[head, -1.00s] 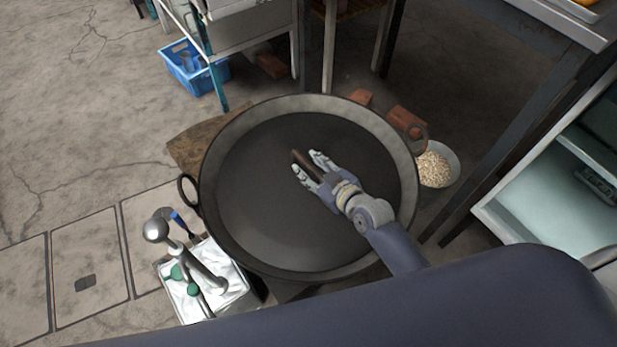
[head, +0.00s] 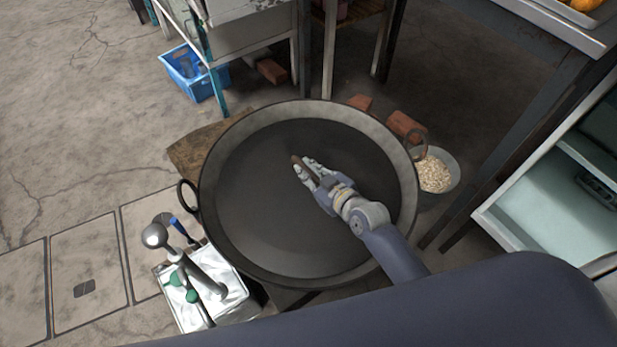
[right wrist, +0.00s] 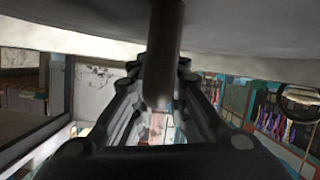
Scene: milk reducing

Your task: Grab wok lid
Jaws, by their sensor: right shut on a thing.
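The wok lid (head: 260,215) shows as a wide dark disc inside the rim of the large black wok (head: 400,165). Its short brown handle (head: 297,160) stands near the middle. My right gripper (head: 306,171) reaches over the wok from the lower right and is shut on the handle. In the right wrist view the dark handle (right wrist: 165,50) runs from a broad grey surface down between the fingers (right wrist: 160,105). The fingers hide part of the handle. I cannot tell whether the lid touches the wok all round. My left gripper is not in view.
A bowl of pale pieces (head: 433,175) and bricks (head: 405,126) lie to the right. A blue crate (head: 190,72) is at the back left. Shelving (head: 560,205) stands at the right. The floor at left is clear.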

